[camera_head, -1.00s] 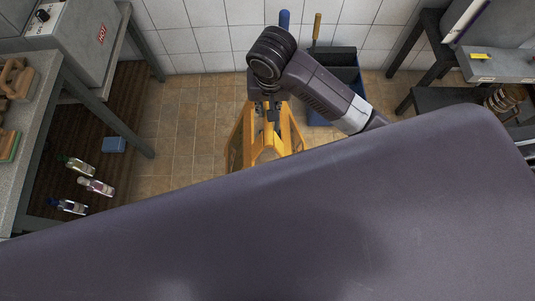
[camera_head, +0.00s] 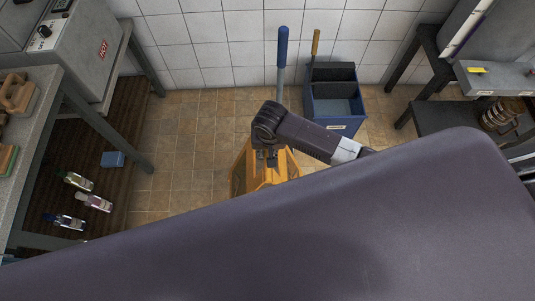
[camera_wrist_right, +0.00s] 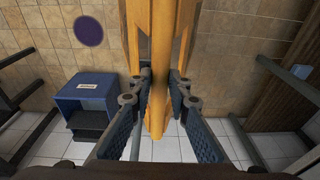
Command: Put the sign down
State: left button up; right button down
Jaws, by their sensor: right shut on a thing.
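The yellow-orange folding sign (camera_head: 277,172) is upright in front of my column in the head view, its lower part hidden behind my own body. My right gripper (camera_head: 265,155) reaches down onto its top from above. In the right wrist view the sign (camera_wrist_right: 163,45) runs between the two blue-padded fingers, and my right gripper (camera_wrist_right: 159,88) is shut on its top edge. I cannot tell whether the sign's feet touch the floor. My left gripper is not in view.
A blue bin (camera_head: 337,122) stands by the tiled wall, with a blue-handled pole (camera_head: 282,50) left of it. Bottles (camera_head: 94,202) and a small blue box (camera_head: 113,159) are under the left table. Tiled floor (camera_head: 190,150) is clear left of the sign.

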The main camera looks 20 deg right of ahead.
jog(key=shift+f, duration=1.55)
jog(key=c, duration=1.8)
grip_release()
jog(key=shift+f, duration=0.15)
jog(key=r, duration=0.4)
jog(key=s+r, duration=0.1)
jog(key=r, duration=0.3)
jog(key=s+r, duration=0.1)
jog(key=r, duration=0.3)
jog(key=shift+a+p, duration=0.1)
jog(key=shift+p, duration=0.3)
